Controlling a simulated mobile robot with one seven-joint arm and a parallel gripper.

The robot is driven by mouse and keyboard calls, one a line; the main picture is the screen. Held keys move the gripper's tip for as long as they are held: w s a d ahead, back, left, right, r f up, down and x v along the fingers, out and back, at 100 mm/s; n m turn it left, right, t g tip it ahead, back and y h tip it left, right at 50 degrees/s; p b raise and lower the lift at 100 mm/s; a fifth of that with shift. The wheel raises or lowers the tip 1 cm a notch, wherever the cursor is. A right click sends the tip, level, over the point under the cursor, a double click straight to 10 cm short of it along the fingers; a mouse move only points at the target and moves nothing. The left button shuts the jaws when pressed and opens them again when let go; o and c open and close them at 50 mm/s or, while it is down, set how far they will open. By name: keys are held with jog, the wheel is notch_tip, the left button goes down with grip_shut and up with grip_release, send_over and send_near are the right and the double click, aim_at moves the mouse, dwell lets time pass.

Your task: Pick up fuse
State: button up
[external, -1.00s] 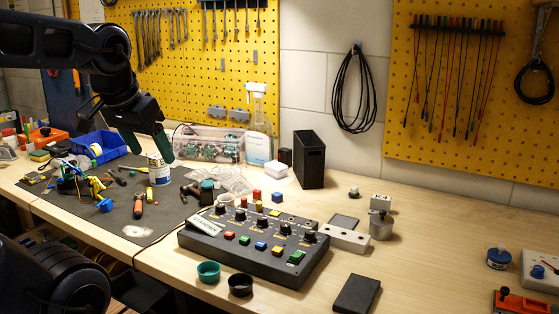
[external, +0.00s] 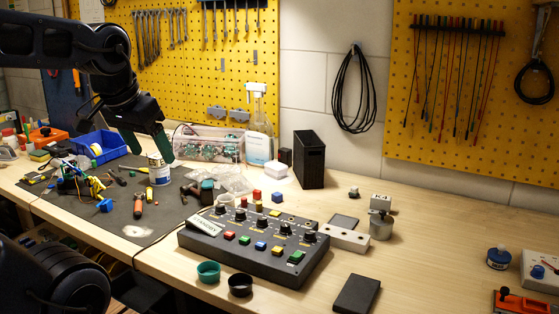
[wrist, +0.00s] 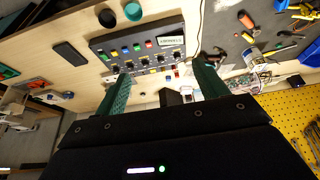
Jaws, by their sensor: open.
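I cannot make out a fuse with certainty in either view. Several small coloured blocks (external: 257,195) lie behind the black control panel (external: 225,251), too small to identify. My gripper (external: 150,148) is at the left in the external view, above the back of the dark work mat, pointing down. Its two green fingers are apart with nothing between them. In the wrist view my gripper (wrist: 160,76) is also open, with the control panel (wrist: 137,45) beyond the fingers and well below.
A white can (external: 159,172) stands under my gripper. A clear parts box (external: 208,146), spray bottle (external: 258,125) and black holder (external: 309,160) line the wall. Green (external: 208,272) and black cups (external: 240,285) sit in front of the panel.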

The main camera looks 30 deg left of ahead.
jog(key=c, duration=0.5)
jog(key=shift+c, duration=0.2)
jog(key=w+d+r+n+g, duration=0.1)
jog(key=w+r+n, duration=0.15)
jog(key=w, duration=0.65)
jog(key=w+d+r+n, duration=0.2)
jog(key=w+r, duration=0.1)
jog(key=w, duration=0.5)
jog(key=n+g, duration=0.4)
jog(key=n, duration=0.7)
send_over(355, 187)
notch_tip(355, 187, down, 24)
jog(key=shift+s+f, duration=0.15)
jog(key=shift+f, duration=5.15)
